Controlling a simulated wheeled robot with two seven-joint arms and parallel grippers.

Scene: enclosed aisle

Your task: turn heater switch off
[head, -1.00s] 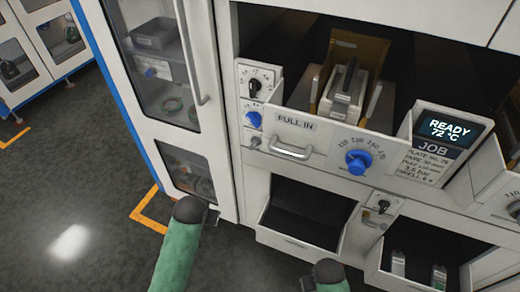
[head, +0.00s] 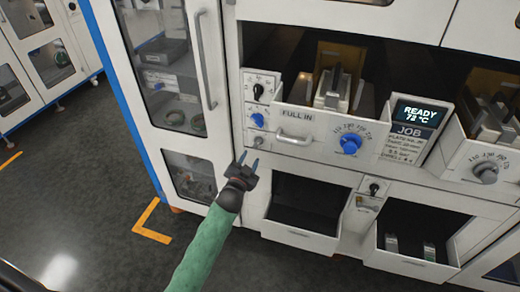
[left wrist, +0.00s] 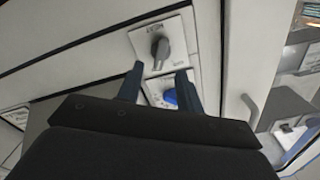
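The black switch also shows in the left wrist view (left wrist: 160,48), just beyond my fingertips. Another black switch (head: 373,188) is on a small panel lower right. My right gripper is not in view.
A blue knob (head: 257,120) is just below the upper switch. A larger blue dial (head: 350,143) is on the drawer front, near a drawer handle (head: 294,139). A display (head: 416,113) reads READY 72 °C. A glass-door cabinet (head: 172,90) stands at left.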

